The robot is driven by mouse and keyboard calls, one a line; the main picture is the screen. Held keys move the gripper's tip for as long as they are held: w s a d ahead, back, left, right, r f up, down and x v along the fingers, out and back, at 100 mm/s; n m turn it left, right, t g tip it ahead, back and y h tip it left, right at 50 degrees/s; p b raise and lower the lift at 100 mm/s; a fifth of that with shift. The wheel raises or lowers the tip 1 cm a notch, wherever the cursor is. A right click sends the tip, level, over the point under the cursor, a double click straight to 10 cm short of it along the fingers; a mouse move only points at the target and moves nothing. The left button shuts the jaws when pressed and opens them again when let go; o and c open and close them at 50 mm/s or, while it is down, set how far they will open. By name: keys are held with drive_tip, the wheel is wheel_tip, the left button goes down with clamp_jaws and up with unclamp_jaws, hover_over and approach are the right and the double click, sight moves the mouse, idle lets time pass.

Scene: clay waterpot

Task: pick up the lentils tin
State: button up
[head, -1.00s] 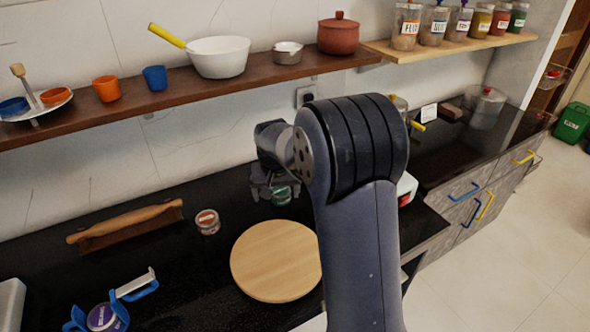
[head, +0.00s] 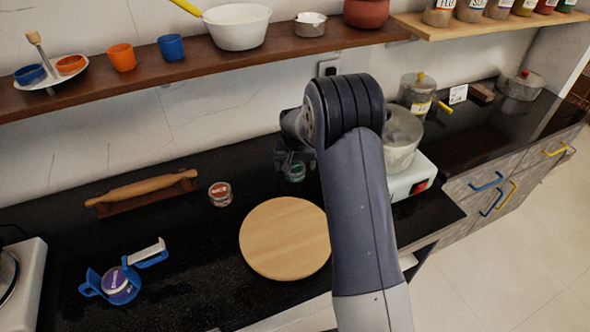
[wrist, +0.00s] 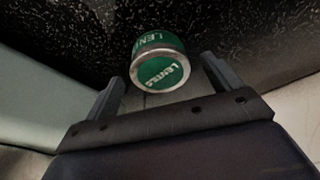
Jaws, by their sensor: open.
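The lentils tin (wrist: 160,68) is a small round tin with a green lid and green label with white lettering. In the wrist view it stands on the black counter just beyond my gripper (wrist: 162,88), roughly in line with the gap between the fingers. My gripper is open, with one finger on each side, and nothing is held. In the head view the tin (head: 295,171) shows beside and below my gripper (head: 297,160), partly hidden by it. I cannot tell whether the fingers reach around the tin.
A round wooden board (head: 285,238) lies in front of the tin. A red-labelled tin (head: 220,193) and a rolling pin (head: 142,189) are to the left. A pot (head: 402,140) on a white burner (head: 412,178) stands to the right. A brown shelf (head: 180,80) runs above.

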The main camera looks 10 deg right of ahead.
drive_tip(key=shift+x, duration=0.95)
drive_tip(key=c, duration=1.3)
drive_tip(key=shift+o, duration=0.2)
